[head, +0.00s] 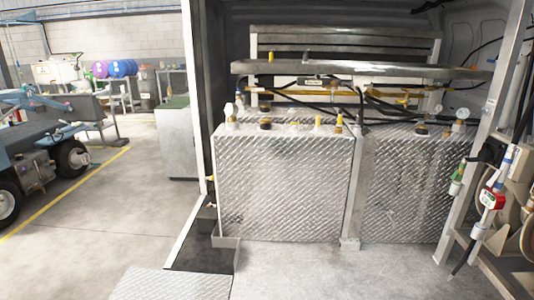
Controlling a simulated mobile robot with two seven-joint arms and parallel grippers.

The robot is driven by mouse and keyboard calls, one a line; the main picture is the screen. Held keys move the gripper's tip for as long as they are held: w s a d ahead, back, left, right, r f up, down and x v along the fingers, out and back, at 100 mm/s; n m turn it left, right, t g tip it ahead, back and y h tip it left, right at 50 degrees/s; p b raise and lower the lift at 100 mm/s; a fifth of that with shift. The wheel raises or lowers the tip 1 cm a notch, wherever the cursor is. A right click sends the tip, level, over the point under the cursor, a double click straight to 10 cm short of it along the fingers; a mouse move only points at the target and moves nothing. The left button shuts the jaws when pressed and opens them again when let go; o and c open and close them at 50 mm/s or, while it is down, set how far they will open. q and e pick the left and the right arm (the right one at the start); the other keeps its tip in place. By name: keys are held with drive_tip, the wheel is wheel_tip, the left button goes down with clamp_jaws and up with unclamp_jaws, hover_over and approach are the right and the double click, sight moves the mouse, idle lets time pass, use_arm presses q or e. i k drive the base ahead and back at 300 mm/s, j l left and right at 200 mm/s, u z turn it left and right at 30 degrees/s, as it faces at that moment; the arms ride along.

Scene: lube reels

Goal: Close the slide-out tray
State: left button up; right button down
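A flat diamond-plate panel (175,284) shows at the bottom edge, left of the middle. It looks like the slide-out tray, but most of it is cut off by the frame, so I cannot tell how far it is out. A dark recess (208,256) lies behind it, beside the grey floor. Neither my left nor my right gripper is in view.
Diamond-plate tanks (284,188) with yellow-capped fittings stand ahead. A wheeled vehicle (40,150) stands at left. The concrete floor (105,225) between is clear.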

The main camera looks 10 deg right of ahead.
sight(248, 66)
drive_tip(key=i+l+z, duration=0.15)
drive_tip(key=i+z, duration=0.5)
drive_tip(key=i, duration=0.3)
drive_tip(key=i+j+z, duration=0.15)
drive_tip(key=i+z, duration=0.2)
drive_tip(key=i, duration=0.1)
